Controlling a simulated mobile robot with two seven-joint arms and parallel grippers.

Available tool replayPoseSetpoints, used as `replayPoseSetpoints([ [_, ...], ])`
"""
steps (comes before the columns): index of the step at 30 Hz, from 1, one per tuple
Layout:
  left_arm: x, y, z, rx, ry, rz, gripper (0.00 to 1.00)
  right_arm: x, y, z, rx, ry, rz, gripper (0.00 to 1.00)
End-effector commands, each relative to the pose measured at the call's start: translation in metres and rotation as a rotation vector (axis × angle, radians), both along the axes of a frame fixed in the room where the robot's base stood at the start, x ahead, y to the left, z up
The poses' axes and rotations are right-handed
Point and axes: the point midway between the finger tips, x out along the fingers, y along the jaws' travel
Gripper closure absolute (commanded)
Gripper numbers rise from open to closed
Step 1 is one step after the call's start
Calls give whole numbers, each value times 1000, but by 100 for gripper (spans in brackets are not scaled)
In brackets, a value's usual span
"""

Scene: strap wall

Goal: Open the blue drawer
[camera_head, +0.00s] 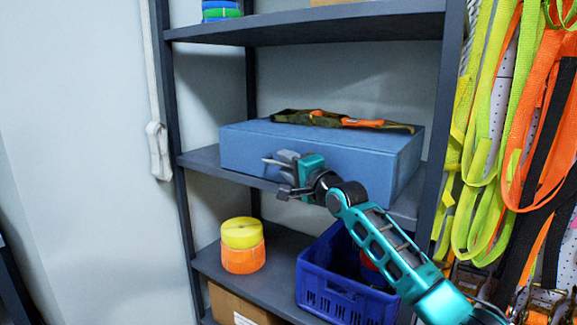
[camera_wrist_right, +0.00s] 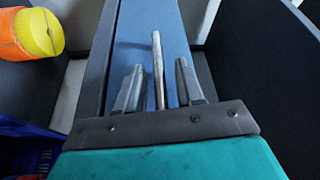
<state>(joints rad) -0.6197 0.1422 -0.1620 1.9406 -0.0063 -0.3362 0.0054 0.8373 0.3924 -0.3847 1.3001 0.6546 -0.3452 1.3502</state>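The blue drawer (camera_head: 320,147) is a closed-looking box on the middle shelf of the grey rack. My right gripper (camera_head: 281,172) is at its front face. In the right wrist view, the thin metal handle bar (camera_wrist_right: 158,70) stands between the two fingers of my right gripper (camera_wrist_right: 158,80). A gap shows on each side of the bar, so the gripper is open around it. The blue front (camera_wrist_right: 140,35) lies behind the fingers. In the head view my gripper covers most of the handle. My left gripper is not in view.
An olive and orange strap (camera_head: 340,121) lies on top of the drawer. Below are a blue crate (camera_head: 345,300) and yellow and orange strap rolls (camera_head: 242,246). Colourful straps (camera_head: 500,130) hang at the right. The rack's left post (camera_head: 177,130) is near a pale wall.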

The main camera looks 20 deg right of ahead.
Motion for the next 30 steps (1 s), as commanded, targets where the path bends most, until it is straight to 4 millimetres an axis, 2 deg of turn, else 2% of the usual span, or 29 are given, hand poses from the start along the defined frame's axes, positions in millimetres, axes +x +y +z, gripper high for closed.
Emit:
replayPoseSetpoints([
  [1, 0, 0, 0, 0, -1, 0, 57, 0, 0, 0, 0, 0, 0, 68],
  [11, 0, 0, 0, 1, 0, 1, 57, 0, 0, 0, 0, 0, 0, 99],
  [30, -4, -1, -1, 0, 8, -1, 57, -2, -2, 0, 0, 1, 0, 100],
])
